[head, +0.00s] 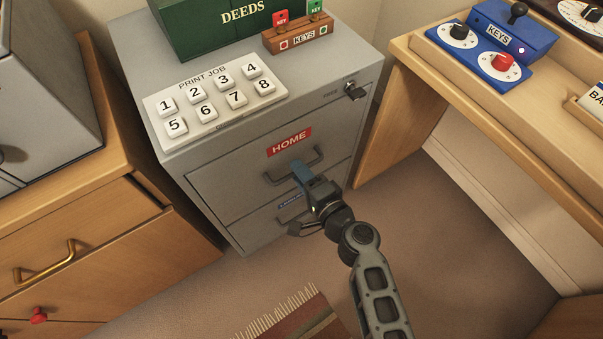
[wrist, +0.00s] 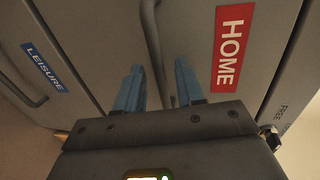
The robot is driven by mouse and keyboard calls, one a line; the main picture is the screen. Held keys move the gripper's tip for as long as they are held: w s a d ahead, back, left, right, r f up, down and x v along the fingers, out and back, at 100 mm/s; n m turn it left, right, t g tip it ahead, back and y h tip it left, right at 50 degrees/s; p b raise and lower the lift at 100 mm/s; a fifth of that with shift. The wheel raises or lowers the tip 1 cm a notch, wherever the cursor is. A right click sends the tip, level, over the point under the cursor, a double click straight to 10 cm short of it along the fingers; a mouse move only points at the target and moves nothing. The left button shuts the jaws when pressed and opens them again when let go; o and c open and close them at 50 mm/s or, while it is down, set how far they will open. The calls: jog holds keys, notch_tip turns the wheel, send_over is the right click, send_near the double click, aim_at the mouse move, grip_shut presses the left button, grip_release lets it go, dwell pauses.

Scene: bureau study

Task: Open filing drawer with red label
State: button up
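The grey filing cabinet's upper drawer (head: 232,180) bears a red HOME label (head: 289,142) and looks closed. Its dark bar handle (head: 318,158) is below the label. My gripper (head: 299,167) is at this handle, its blue fingers pointing towards the drawer front. In the wrist view the fingers of my gripper (wrist: 159,75) are apart, with the handle (wrist: 154,45) running between them. I cannot tell whether either finger touches it. The red label (wrist: 232,47) is right of the fingers. The lower drawer's blue LEISURE label (wrist: 45,67) is on the left.
A lock with a dark key (head: 355,91) is at the cabinet's upper right. A numbered PRINT JOB panel (head: 215,98), a KEYS rack (head: 298,40) and a green DEEDS box (head: 222,22) stand on top. A wooden desk (head: 455,85) is right; wooden drawers (head: 90,260) are left.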

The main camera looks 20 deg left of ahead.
grip_shut()
dwell(0.5)
jog(key=f+b+v, duration=0.1)
jog(key=f+v, duration=0.2)
jog(key=v, duration=1.3)
jog(key=s+d+f+b+v, duration=0.1)
jog(key=f+v, duration=0.3)
jog(key=v, duration=1.2)
jog(key=shift+d+b, duration=0.25)
jog(key=shift+b, duration=0.3)
grip_release()
